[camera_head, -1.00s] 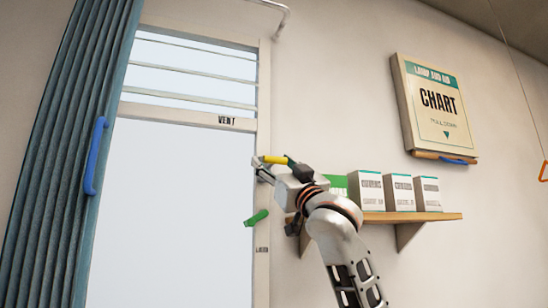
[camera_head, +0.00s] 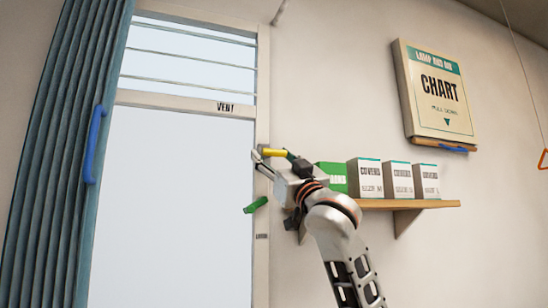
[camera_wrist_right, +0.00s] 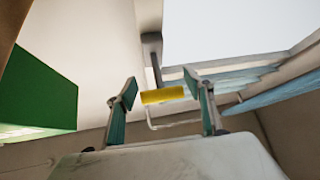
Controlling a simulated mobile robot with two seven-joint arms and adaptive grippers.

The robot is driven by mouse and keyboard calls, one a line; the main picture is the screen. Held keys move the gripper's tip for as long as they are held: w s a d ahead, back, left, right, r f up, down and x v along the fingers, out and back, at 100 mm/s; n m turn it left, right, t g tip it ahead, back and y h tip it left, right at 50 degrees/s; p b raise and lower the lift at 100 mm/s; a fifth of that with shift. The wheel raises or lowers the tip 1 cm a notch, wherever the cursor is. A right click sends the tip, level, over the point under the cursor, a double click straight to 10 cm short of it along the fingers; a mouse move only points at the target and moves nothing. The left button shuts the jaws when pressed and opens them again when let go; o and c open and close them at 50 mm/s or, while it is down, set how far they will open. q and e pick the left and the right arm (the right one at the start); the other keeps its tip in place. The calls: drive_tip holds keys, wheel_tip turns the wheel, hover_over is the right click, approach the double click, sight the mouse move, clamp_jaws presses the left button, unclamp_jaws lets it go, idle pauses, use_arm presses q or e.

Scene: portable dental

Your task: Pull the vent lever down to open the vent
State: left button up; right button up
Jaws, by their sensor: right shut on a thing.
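The yellow handle of the vent lever (camera_head: 274,153) is by the right post of the window frame, below the VENT label (camera_head: 226,107). My right gripper (camera_head: 271,156) is shut on this handle. In the right wrist view the yellow handle (camera_wrist_right: 163,95) lies crosswise between the two fingers of the gripper (camera_wrist_right: 165,99). A grey bar (camera_wrist_right: 153,60) shows behind it. The vent (camera_head: 188,50) is the barred upper part of the window; how far it stands open I cannot tell. My left gripper is not in view.
A green handle (camera_head: 256,205) sits lower on the same post. A shelf (camera_head: 410,204) with several boxes is right of my wrist. A wall chart (camera_head: 435,95) hangs above it. A curtain (camera_head: 60,150) with a blue handle (camera_head: 95,145) is at the left.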

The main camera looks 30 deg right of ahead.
drive_tip(key=shift+w+a+f, duration=0.1)
drive_tip(key=shift+w+f, duration=0.1)
idle(0.4)
drive_tip(key=o, duration=1.6)
drive_tip(key=shift+c, duration=0.2)
drive_tip(key=shift+o, duration=0.3)
drive_tip(key=shift+w, duration=0.15)
drive_tip(key=shift+s+r, duration=0.15)
drive_tip(key=shift+s, duration=0.1)
drive_tip(key=v, duration=1.2)
drive_tip(key=shift+w, duration=0.1)
